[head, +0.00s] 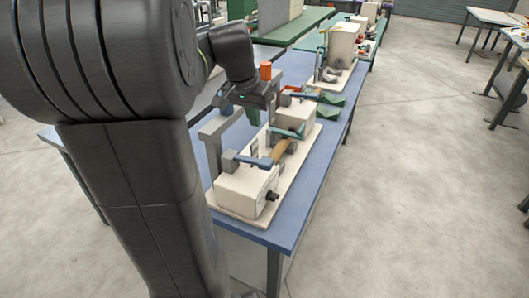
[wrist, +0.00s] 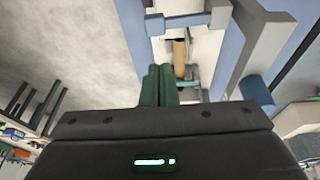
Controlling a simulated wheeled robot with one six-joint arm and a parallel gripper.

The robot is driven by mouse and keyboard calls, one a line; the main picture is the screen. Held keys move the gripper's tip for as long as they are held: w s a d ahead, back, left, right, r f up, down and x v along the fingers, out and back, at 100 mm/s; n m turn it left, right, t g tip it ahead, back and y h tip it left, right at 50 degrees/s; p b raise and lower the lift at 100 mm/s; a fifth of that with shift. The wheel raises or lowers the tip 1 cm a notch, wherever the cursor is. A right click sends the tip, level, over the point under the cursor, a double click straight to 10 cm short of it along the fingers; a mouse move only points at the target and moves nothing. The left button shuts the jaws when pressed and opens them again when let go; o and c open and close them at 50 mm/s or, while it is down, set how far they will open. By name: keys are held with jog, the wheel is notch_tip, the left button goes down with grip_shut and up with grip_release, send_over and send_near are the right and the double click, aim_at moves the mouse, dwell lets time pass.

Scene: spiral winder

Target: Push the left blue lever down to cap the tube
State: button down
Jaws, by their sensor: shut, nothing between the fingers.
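The winder is a cream machine (head: 243,192) on a pale base plate. A brown tube (head: 280,150) lies along its middle; it also shows in the wrist view (wrist: 181,58). One blue lever (head: 252,161) lies across the near end block, close to the tube's near end, and shows at the top of the wrist view (wrist: 187,21). A second blue lever (head: 302,96) is at the far end. I cannot tell which is the left one. My gripper (head: 254,117), with green fingers (wrist: 158,85), is shut and empty, above the machine and apart from the near lever.
The machine stands on a blue table (head: 290,226). A grey post and arm (head: 211,128) stand beside it on the left. An orange cylinder (head: 265,70) and green pieces (head: 331,99) are farther back. The floor (head: 420,170) to the right is clear.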

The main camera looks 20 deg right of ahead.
jog(key=p, duration=0.2)
send_near(265, 160)
jog(key=x, duration=0.5)
jog(key=shift+w+d+f, duration=0.1)
jog(key=shift+w+d, duration=0.05)
jog(key=shift+w, duration=0.1)
jog(key=shift+f, duration=0.6)
